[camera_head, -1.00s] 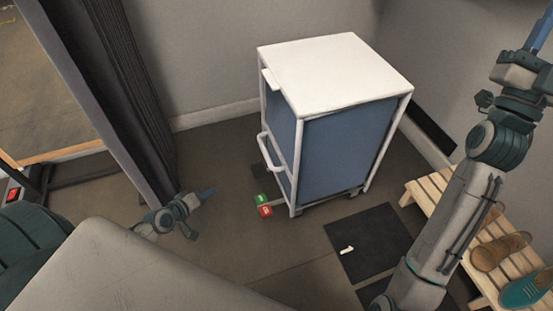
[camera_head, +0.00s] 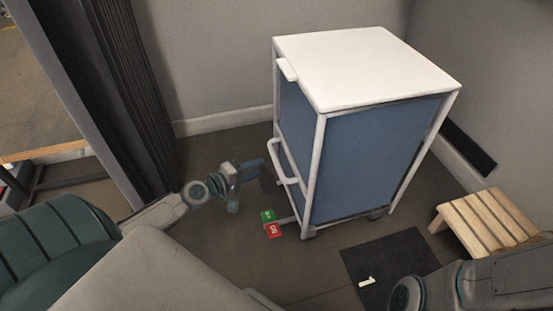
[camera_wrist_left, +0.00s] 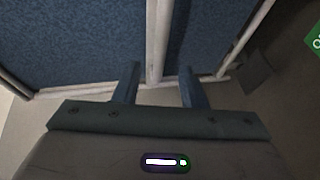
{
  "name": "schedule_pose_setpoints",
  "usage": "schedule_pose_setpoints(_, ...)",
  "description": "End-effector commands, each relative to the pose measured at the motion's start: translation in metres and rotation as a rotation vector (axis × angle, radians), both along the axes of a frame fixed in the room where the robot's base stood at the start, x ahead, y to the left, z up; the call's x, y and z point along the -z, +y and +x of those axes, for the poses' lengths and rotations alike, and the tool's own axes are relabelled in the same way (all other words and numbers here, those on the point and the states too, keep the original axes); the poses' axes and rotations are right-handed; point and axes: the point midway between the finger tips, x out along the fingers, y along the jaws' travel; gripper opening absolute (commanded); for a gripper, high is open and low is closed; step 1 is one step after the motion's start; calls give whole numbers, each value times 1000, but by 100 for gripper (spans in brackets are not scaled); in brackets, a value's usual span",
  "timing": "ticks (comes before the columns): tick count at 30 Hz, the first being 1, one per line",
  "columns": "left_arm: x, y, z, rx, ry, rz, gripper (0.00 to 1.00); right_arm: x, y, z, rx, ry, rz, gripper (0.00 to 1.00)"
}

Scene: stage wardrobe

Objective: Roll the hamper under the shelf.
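The hamper (camera_head: 375,150) has blue sides, a white frame and a white lid, and stands upright on small wheels. Its white bar handle (camera_head: 286,165) sticks out from its left side. A green pedal (camera_head: 267,216) and a red pedal (camera_head: 273,231) show low at its near left corner. My left gripper (camera_head: 258,168) is just left of the handle. In the left wrist view its blue fingers (camera_wrist_left: 159,88) are apart, with a white frame bar (camera_wrist_left: 158,40) beyond the gap. My right gripper is outside the views. I cannot make out a shelf.
A dark floor mat (camera_head: 395,262) with a white mark lies in front of the hamper. A slatted wooden bench (camera_head: 490,222) stands at the right, near the wall. A dark curtain (camera_head: 125,90) hangs at the left. Floor left of the hamper is clear.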

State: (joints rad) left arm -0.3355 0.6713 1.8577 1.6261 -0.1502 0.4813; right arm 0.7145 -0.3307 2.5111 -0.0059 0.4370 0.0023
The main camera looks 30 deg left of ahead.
Motion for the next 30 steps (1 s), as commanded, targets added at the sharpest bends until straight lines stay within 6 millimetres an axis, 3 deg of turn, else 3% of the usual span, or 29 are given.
schedule_pose_setpoints(5,3,-10,30,-2,-2,-3,38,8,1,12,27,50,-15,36)
schedule_pose_setpoints(15,15,-23,72,-1,-1,0,38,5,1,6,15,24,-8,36)
schedule_pose_setpoints(27,16,-25,79,1,2,1,38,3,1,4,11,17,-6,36)
schedule_pose_setpoints(28,16,-25,79,1,2,1,36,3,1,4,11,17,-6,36)
schedule_pose_setpoints(30,16,-25,79,1,2,1,22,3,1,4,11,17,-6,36)
